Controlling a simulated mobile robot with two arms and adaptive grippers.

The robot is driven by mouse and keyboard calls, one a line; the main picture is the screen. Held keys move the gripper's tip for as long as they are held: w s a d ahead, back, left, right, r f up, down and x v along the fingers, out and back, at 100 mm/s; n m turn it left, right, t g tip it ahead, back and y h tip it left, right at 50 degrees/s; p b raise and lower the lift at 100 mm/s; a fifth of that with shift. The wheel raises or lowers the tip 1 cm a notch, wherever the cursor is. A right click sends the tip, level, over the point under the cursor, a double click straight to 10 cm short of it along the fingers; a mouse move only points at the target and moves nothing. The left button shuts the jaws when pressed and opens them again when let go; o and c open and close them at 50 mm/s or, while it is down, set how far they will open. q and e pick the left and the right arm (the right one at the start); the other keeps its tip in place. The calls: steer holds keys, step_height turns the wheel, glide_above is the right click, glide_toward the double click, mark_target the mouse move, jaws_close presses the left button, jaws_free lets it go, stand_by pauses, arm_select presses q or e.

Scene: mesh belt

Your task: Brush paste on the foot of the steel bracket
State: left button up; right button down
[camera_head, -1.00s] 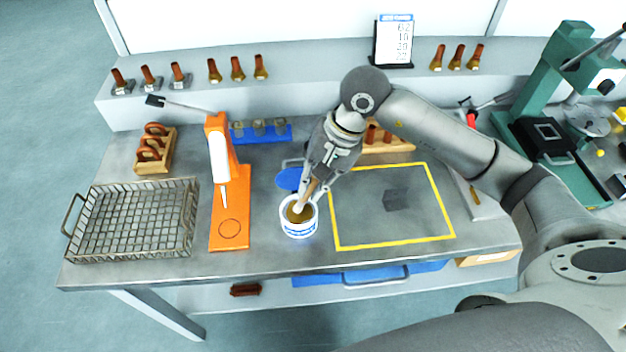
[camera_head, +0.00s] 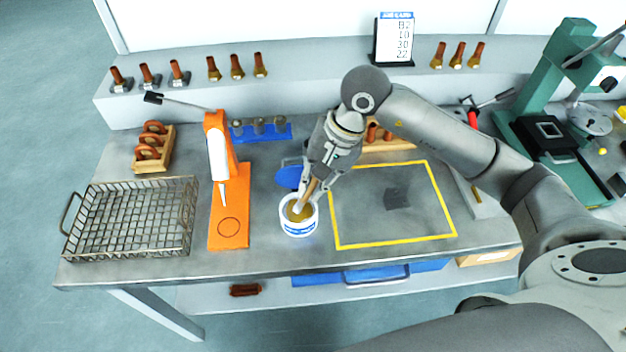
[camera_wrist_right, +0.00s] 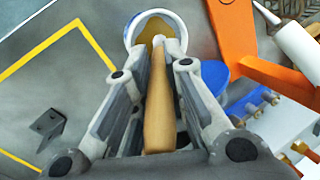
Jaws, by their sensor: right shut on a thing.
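My right gripper (camera_head: 312,186) is shut on the wooden handle of a brush (camera_wrist_right: 160,110). The brush points down into the open white and blue pot of paste (camera_head: 299,228), and its bristle end is at the yellow-brown paste (camera_wrist_right: 153,30). The small dark steel bracket (camera_head: 397,199) lies on the bench inside the yellow-outlined square, to the right of the pot. The wrist view shows the bracket (camera_wrist_right: 47,127) as an angled piece with a hole; I cannot tell which part is its foot. My left gripper is not in view.
An orange dispenser stand (camera_head: 229,205) and a wire basket (camera_head: 188,238) stand left of the pot. A blue lid (camera_head: 289,177) lies behind the pot. A wooden rack (camera_head: 385,146) stands behind the yellow square (camera_head: 395,243), which is clear around the bracket. A green press (camera_head: 548,105) is at right.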

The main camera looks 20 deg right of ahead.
steer(key=shift+s+f+b, duration=0.15)
steer(key=shift+f+b, duration=0.05)
steer(key=shift+b, duration=0.35)
stand_by(1.8)
steer(key=shift+r+p, duration=0.4)
steer(key=shift+r, duration=0.75)
steer(key=shift+r+p, duration=0.8)
steer(key=shift+r, duration=1.65)
